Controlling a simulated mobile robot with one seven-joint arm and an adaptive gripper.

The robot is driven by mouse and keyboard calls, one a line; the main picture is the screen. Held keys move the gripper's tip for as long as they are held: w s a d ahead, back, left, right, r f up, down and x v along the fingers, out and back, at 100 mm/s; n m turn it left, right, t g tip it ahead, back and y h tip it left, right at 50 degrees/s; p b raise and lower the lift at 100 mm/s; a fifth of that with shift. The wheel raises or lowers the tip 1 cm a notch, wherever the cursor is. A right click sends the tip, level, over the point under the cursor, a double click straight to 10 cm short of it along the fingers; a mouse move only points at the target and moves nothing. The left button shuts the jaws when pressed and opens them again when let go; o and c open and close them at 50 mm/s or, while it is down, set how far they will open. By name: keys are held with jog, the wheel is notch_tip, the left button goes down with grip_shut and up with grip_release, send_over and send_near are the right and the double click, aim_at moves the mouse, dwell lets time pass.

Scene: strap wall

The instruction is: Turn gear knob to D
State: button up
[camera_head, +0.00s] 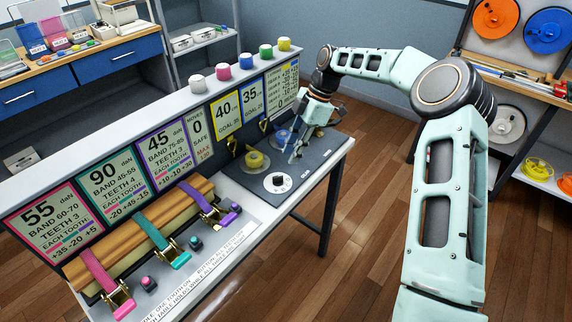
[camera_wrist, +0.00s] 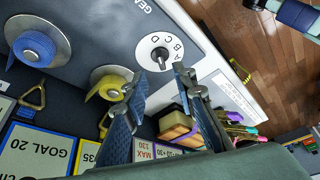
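The gear knob (camera_head: 278,180) is a dark knob on a round white dial, set in the dark panel at the end of the bench. In the wrist view the dial (camera_wrist: 147,52) shows the letters A to D, with the dark knob (camera_wrist: 160,56) at its middle. Which letter the knob points to is too small to tell. My gripper (camera_head: 296,157) hangs above the panel, behind the dial and a little to its right. In the wrist view my gripper (camera_wrist: 154,86) has its two fingers spread apart with nothing between them. The fingers are apart from the knob.
A yellow strap spool (camera_head: 254,162) and a blue spool (camera_head: 284,136) sit on the panel near the dial. Goal signs (camera_head: 227,117) stand along the wall behind. Several coloured straps with ratchets (camera_head: 158,241) cross a wooden block to the left. Bare floor lies right of the bench.

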jog(key=v, duration=0.3)
jog(key=shift+d+r, duration=0.2)
jog(key=shift+r, duration=0.1)
